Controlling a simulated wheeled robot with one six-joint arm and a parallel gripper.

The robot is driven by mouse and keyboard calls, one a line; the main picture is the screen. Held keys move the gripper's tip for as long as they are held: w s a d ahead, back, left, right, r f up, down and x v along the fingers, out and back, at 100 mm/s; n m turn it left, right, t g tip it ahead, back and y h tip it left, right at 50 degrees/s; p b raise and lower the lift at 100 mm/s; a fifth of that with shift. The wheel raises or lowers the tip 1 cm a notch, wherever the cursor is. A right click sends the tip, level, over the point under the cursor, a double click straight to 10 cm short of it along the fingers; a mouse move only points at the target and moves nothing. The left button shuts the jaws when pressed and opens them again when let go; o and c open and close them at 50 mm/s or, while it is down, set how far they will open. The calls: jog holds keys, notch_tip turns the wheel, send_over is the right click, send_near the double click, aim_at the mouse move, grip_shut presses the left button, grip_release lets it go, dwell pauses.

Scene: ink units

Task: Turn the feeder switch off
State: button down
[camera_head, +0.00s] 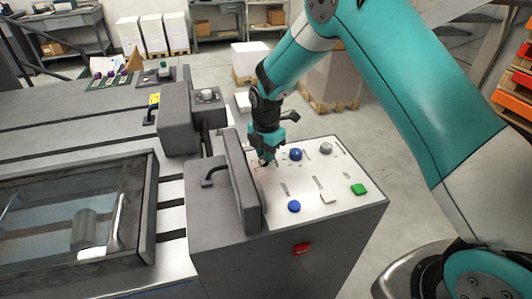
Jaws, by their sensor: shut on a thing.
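The control panel (305,178) is a white slanted top on a grey cabinet. My gripper (266,161) points down at the back left of the panel. It is shut on a switch there, which the fingers hide almost wholly. To its right in the same row are a blue knob (295,154) and a grey knob (326,148). The labels are too small to read, so I cannot tell from them which is the feeder switch, nor which way the held switch is turned.
The front row has a blue button (294,206), a white button (327,197) and a green button (359,189). A red button (302,249) sits on the cabinet front. A tall grey guard with a handle (242,180) rises close left of my gripper.

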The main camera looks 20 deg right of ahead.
jog(key=shift+w+r, duration=0.1)
jog(key=c, duration=1.1)
grip_release()
notch_tip(320, 180, up, 17)
jog(key=b, duration=0.2)
jog(key=shift+r+b, duration=0.2)
jog(key=shift+b, duration=0.1)
